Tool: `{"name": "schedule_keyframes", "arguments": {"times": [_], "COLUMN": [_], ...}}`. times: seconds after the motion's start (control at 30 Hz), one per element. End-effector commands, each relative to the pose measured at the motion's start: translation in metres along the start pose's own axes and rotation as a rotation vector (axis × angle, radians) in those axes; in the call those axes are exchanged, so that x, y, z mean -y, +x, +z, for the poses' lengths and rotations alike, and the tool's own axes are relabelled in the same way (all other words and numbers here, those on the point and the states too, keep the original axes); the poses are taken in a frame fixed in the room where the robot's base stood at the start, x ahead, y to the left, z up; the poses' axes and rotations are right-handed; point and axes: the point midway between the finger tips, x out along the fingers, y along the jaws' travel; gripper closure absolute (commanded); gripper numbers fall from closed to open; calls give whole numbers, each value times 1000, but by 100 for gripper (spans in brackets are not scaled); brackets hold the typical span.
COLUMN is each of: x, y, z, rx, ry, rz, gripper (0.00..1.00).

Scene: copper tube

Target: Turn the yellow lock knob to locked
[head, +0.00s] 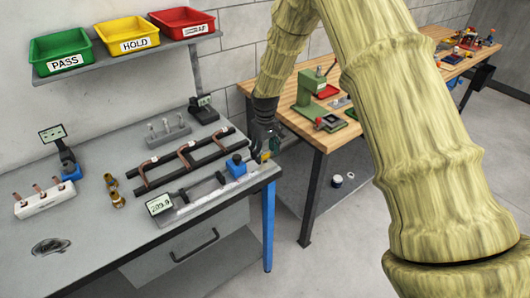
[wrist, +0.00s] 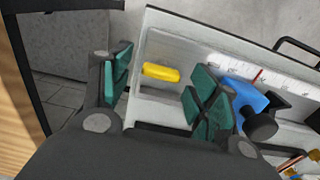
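The yellow lock knob (wrist: 160,73) is a small bar lying crosswise in the wrist view, on the pale end of a measuring fixture (wrist: 180,42). In the head view the knob (head: 265,156) is a small yellow spot at the fixture's right end, partly hidden by my gripper. My gripper (wrist: 160,88) is open, with one green-padded finger on each side of the knob in the wrist view. Gaps show between the knob and both pads. In the head view my gripper (head: 262,148) is low over the bench corner. I cannot tell its exact height above the knob.
A blue slide block (wrist: 243,98) with a black knob (wrist: 260,125) sits close beside the right finger. The fixture's display (head: 160,204) reads about 289.9. A copper tube rack (head: 190,158) lies behind it. The grey bench's right edge is close; a wooden bench (head: 330,138) stands beyond.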

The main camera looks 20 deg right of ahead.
Motion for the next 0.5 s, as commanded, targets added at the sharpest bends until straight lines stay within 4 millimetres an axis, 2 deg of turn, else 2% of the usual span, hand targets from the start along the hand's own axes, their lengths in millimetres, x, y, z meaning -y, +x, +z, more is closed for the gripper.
{"name": "schedule_keyframes", "arguments": {"times": [0.27, 0.37, 0.5], "x": [0, 0, 0], "y": [-1, -9, -29], "z": [0, 0, 0], "rx": [1, 0, -1], "ry": [-1, -1, -1], "rz": [-1, 0, 0], "gripper": [39, 39, 39]}}
